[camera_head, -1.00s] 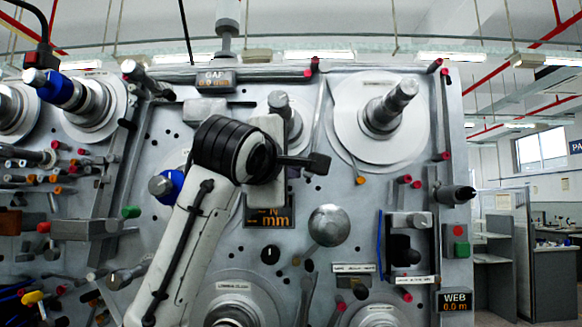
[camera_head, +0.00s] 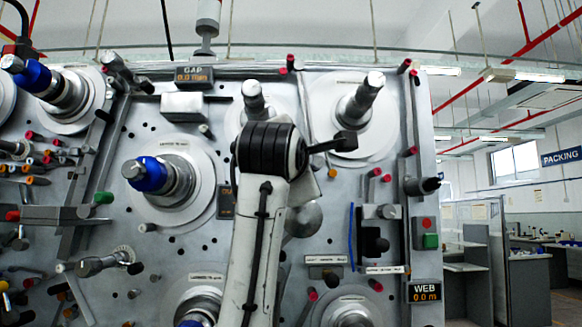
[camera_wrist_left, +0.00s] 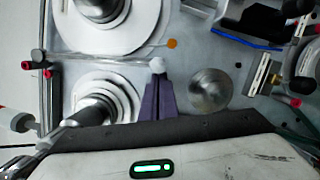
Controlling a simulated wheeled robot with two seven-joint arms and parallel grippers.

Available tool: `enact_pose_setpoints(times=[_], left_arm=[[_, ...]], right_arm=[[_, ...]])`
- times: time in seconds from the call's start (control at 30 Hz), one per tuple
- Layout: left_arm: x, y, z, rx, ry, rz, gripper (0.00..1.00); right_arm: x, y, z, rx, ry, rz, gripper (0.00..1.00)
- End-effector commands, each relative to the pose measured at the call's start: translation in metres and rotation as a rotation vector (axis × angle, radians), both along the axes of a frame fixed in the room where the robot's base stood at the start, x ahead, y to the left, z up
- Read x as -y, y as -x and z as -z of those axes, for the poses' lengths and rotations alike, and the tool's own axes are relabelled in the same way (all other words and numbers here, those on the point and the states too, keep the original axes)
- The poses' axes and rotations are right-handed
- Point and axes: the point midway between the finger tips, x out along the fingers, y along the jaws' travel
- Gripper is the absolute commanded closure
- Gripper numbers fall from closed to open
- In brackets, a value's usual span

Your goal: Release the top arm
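The top arm (camera_wrist_left: 105,60) shows in the left wrist view as a thin grey bar running from the left to a pale rounded end near the middle. My left gripper (camera_wrist_left: 158,80) has two purple fingers close together, with that pale end at their tips; they look shut on it. In the head view my left arm stands in the middle of the panel. Its black wrist hides the fingers and most of the top arm.
The upper right spindle (camera_head: 356,100) and smaller top spindle (camera_head: 253,98) stick out near my wrist. A blue-banded spindle (camera_head: 150,174) is to the left. A silver dome (camera_head: 303,218) and an orange-tipped peg (camera_head: 332,173) lie close to the right.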

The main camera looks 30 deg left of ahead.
Motion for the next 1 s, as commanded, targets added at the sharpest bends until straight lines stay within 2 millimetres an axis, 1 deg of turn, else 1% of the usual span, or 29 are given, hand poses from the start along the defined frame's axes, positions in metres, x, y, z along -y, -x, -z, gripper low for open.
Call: enact_pose_setpoints(times=[0.03, 0.3, 0.4, 0.53, 0.67, 0.7, 0.8, 0.9, 1.0], left_arm=[[0.005, -0.001, -0.001, 0.003, -0.002, 0.012, 1.0], [0.01, -0.003, -0.001, 0.002, -0.006, 0.022, 1.0], [0.009, -0.002, 0.0, 0.003, -0.005, 0.023, 1.0], [-0.002, 0.002, 0.006, 0.004, -0.002, 0.023, 1.0], [-0.022, 0.009, 0.014, 0.005, 0.004, 0.023, 1.0], [-0.023, 0.015, 0.015, 0.009, 0.002, 0.025, 1.0], [-0.013, 0.04, 0.017, 0.01, 0.002, 0.027, 1.0], [-0.008, 0.063, 0.018, 0.009, 0.003, 0.026, 1.0], [-0.004, 0.08, 0.019, 0.007, 0.003, 0.023, 1.0]], right_arm=[[0.0, -0.001, -0.001, 0.003, -0.001, 0.0, 0.37], [-0.001, -0.004, -0.004, 0.011, -0.002, 0.0, 0.37], [-0.001, -0.005, -0.003, 0.013, -0.002, 0.0, 0.37], [-0.001, -0.006, 0.004, 0.014, -0.002, 0.0, 0.37], [-0.001, -0.006, 0.013, 0.013, -0.001, -0.001, 0.37], [-0.001, -0.005, 0.017, 0.011, 0.0, -0.001, 0.37], [-0.002, -0.005, 0.023, 0.007, 0.001, -0.005, 0.37], [-0.005, -0.006, 0.025, 0.011, -0.001, -0.009, 0.37], [-0.006, -0.009, 0.024, 0.019, -0.002, -0.011, 0.37]])
